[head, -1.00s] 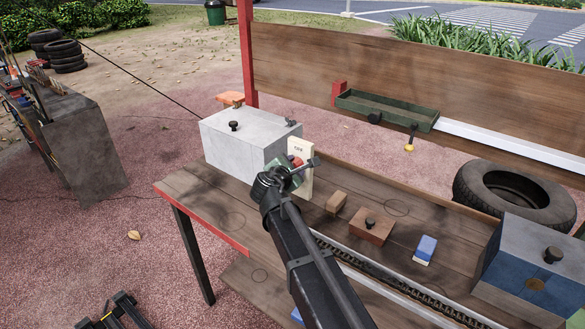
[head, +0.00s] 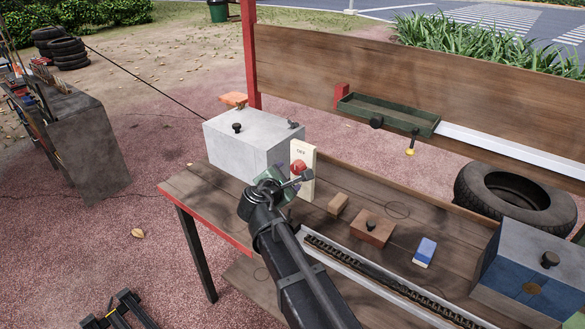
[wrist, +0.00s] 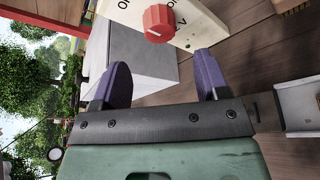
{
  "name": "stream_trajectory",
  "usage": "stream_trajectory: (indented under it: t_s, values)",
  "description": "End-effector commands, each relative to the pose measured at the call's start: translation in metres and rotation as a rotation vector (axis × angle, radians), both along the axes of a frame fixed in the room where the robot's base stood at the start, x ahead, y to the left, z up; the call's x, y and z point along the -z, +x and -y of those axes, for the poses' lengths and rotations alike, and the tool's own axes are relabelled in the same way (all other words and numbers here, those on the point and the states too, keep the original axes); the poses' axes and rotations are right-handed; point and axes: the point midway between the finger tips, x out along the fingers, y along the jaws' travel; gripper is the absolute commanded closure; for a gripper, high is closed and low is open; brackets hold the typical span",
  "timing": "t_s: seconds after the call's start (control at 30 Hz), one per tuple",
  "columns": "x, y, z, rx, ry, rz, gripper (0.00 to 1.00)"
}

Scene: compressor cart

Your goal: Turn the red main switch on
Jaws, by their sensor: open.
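The red main switch (head: 298,168) is a round knob on an upright cream panel (head: 305,183) beside the grey box on the bench. In the wrist view the red knob (wrist: 158,23) is at the top, with a pale mark on its face and dark markings on the panel around it. My gripper (head: 297,180) is in front of and slightly below the knob in the head view. In the wrist view its two purple fingers (wrist: 162,76) are spread and empty, with the knob beyond their tips and apart from them. The knob's exact setting is hard to read.
The grey box (head: 250,148) stands just behind the panel. A small wood block (head: 338,204), a brown box with a black knob (head: 372,228) and a blue-white block (head: 425,251) lie to the right. A rail (head: 385,280) runs along the bench front.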

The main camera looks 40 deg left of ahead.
Motion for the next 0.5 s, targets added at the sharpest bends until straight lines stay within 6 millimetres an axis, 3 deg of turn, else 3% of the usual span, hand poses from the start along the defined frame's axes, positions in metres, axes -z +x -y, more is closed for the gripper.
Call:
stream_trajectory:
  t_s: [0.1,0.2,0.5]
  values:
    - [-0.009,-0.022,0.008,-0.001,-0.001,0.001,0.32]
    - [-0.011,-0.031,0.01,-0.001,-0.001,0.001,0.32]
    - [-0.008,-0.032,0.01,0.0,0.01,0.001,0.32]
